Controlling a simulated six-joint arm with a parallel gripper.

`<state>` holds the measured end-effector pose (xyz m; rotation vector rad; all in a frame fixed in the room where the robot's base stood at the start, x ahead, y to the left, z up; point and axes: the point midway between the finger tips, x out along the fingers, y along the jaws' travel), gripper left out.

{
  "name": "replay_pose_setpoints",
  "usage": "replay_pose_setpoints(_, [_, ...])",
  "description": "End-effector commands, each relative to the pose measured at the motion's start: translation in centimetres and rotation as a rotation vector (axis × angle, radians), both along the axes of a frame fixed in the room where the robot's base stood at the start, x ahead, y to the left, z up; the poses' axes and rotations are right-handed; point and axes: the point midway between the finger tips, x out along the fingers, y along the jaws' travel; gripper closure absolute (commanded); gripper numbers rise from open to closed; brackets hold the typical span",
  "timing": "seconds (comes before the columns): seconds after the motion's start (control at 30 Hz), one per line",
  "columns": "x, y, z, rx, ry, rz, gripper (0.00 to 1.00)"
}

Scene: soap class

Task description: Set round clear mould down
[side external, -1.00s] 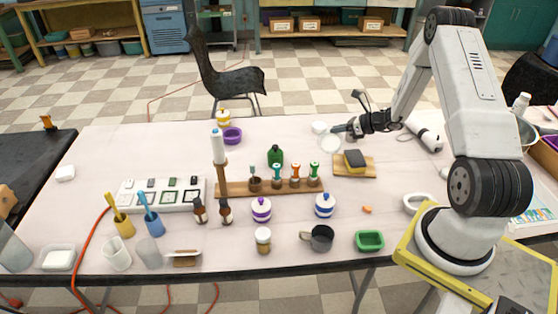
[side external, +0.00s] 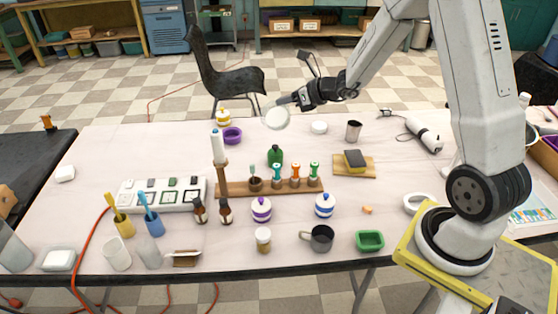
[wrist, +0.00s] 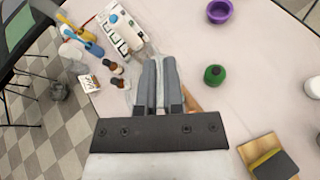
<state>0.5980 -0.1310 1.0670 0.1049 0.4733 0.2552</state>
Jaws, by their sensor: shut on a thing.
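The round clear mould (side external: 277,118) is a pale, see-through disc in the side view. My gripper (side external: 284,101) is shut on its edge and holds it up in the air over the back part of the table. The mould looks tilted, with its round face towards the camera. In the wrist view my gripper's fingers (wrist: 160,66) are close together, and the mould is hard to make out there.
A purple bowl (side external: 232,136) stands left of the held mould, and a white round piece (side external: 319,127) and metal cup (side external: 354,131) stand right. A green bottle (side external: 275,157) and wooden rack (side external: 234,188) are nearer the front. The white table (side external: 170,150) has clear space at back left.

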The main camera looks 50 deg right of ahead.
Motion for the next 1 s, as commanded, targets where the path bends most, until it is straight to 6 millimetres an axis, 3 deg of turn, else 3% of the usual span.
replay_pose_setpoints(0.3, [-0.9, 7.2, 4.4, -0.001, -0.004, 0.003, 1.00])
replay_pose_setpoints(0.5, [-2.2, 10.8, 6.1, -0.001, -0.003, 0.001, 1.00])
replay_pose_setpoints(0.7, [-3.2, 12.7, 7.1, -0.001, -0.001, 0.000, 1.00])
replay_pose_setpoints(1.0, [-3.5, 13.2, 7.2, 0.000, 0.000, -0.001, 1.00])
